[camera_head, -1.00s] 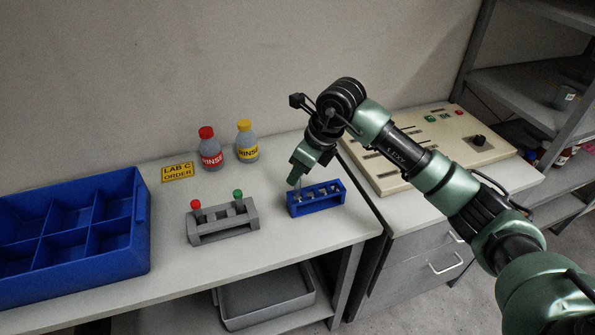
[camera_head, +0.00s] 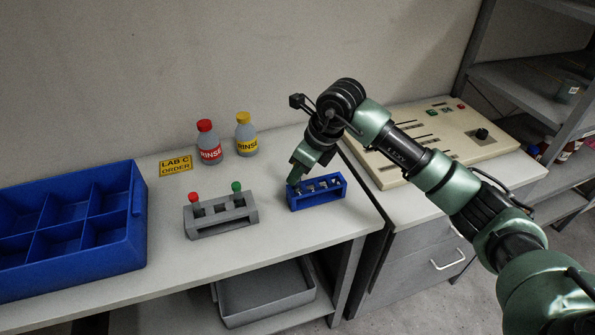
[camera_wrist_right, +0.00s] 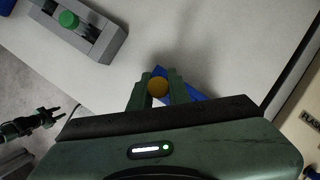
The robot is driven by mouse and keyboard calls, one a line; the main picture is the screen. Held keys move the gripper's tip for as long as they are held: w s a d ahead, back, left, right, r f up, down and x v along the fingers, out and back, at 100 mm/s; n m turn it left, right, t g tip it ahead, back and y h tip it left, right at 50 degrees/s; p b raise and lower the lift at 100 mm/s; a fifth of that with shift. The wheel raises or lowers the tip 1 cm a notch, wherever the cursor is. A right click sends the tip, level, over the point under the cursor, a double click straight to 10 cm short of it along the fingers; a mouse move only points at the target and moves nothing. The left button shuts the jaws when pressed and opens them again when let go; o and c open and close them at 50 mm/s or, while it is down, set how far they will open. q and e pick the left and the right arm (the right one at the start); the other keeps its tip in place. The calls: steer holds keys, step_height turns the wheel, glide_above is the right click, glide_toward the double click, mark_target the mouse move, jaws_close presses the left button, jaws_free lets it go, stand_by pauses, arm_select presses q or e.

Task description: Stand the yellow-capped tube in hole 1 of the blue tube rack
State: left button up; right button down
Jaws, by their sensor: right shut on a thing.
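The blue tube rack (camera_head: 318,203) stands on the bench near its right end. My right gripper (camera_head: 294,182) is low over the rack's left end. In the right wrist view, its two fingers (camera_wrist_right: 159,88) are shut on the yellow-capped tube, whose round yellow cap (camera_wrist_right: 157,87) shows from above. The tube's body is hidden; it appears to be down in the left-end hole, but I cannot tell how deep. Part of the blue rack (camera_wrist_right: 196,97) shows behind the fingers. My left gripper (camera_wrist_right: 62,112) shows small and dark at the left of the wrist view.
A grey rack (camera_head: 222,222) with a red-capped tube (camera_head: 194,197) and a green-capped tube (camera_head: 237,187) stands left of the blue rack. Two rinse bottles (camera_head: 209,143) stand behind. A blue compartment bin (camera_head: 140,235) is far left. A beige panel device (camera_head: 440,145) is on the right.

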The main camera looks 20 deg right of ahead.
steer(key=shift+f+b, duration=1.05)
steer(key=shift+f, duration=0.3)
steer(key=c, duration=1.3)
jaws_free()
steer(key=shift+o, duration=0.2)
steer(key=shift+s, duration=0.1)
steer(key=shift+f, duration=0.1)
steer(key=b+v, duration=0.1)
steer(key=v, duration=0.7)
steer(key=shift+a, duration=0.1)
